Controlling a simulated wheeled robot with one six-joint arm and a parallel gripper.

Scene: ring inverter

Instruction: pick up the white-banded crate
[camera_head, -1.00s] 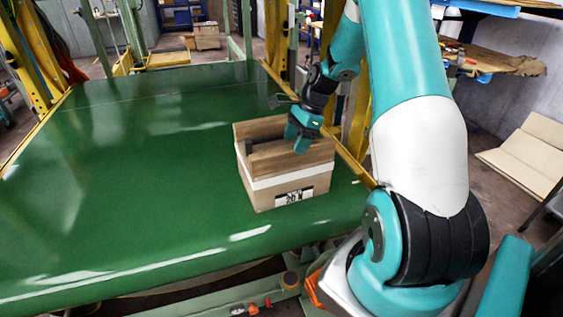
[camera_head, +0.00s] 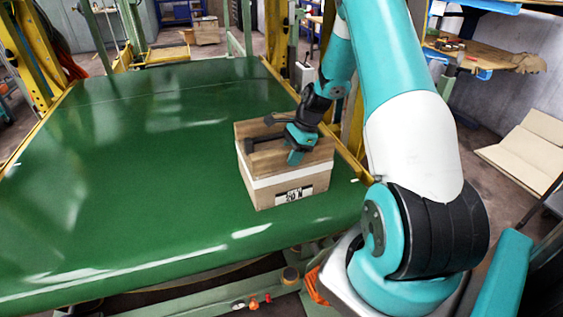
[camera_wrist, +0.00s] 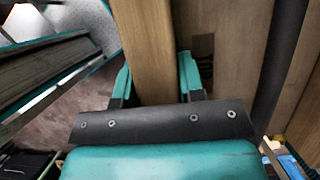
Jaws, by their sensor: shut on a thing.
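The white-banded crate (camera_head: 262,184) is a brown wooden box with a pale band around it and a printed label on its front. It is upright at the right front part of the green table (camera_head: 140,165); I cannot tell whether its underside is slightly clear of the surface. My gripper (camera_head: 274,142) is over its top. In the wrist view, my gripper's (camera_wrist: 155,70) teal fingers are on both sides of a wooden bar of the crate (camera_wrist: 148,40), shut on it. The crate's inside is mostly hidden.
Most of the green table left of the crate is clear. A yellow rail runs along its right edge, close to the crate. Yellow posts (camera_head: 20,50) stand at the far left. A cardboard sheet (camera_head: 525,155) lies on the floor at right.

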